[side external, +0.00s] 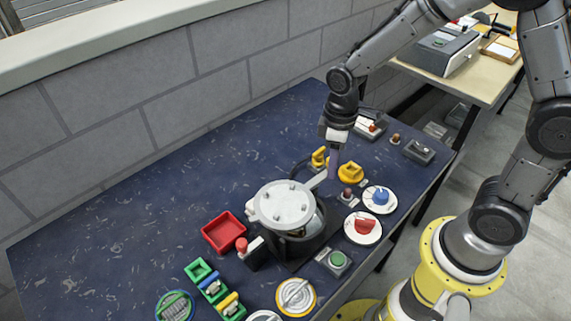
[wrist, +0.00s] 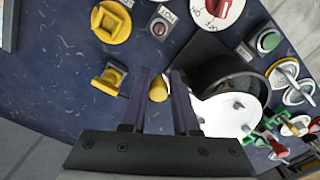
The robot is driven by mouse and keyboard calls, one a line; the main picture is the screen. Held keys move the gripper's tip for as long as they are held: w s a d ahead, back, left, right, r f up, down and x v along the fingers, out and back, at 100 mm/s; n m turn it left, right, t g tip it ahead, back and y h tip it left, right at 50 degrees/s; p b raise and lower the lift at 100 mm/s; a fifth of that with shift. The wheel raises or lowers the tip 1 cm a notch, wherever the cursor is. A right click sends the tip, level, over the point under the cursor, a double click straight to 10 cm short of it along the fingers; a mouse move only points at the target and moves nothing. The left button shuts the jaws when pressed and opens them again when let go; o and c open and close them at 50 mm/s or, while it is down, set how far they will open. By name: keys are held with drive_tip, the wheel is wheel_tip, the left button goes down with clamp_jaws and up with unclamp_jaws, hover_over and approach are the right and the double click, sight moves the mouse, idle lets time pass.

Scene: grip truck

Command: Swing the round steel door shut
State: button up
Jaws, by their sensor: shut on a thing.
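The round steel door (side external: 284,205) is a pale disc with several small studs, lying partly over a dark round housing (side external: 296,247). A gap shows along its lower right edge, so it stands ajar. The wrist view shows the door (wrist: 238,112) beside the dark housing (wrist: 203,72). A pale arm (side external: 318,180) reaches from the door toward my gripper (side external: 332,174). In the wrist view, my gripper (wrist: 162,74) has its purple fingers around a tan rounded handle end (wrist: 158,91). The fingers partly hide where the handle joins the door.
Red (side external: 363,227) and blue (side external: 380,197) dials and a green button (side external: 337,259) lie right of the housing. A red tray (side external: 223,232) is at its left. The blue table's far left is clear.

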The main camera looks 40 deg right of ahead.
drive_tip(key=shift+w, duration=1.1)
drive_tip(key=shift+c, duration=0.2)
drive_tip(key=o, duration=0.7)
drive_tip(key=shift+w+a+r, duration=0.1)
drive_tip(key=shift+r, duration=0.15)
drive_tip(key=shift+s+r, duration=0.2)
drive_tip(key=shift+r, duration=3.6)
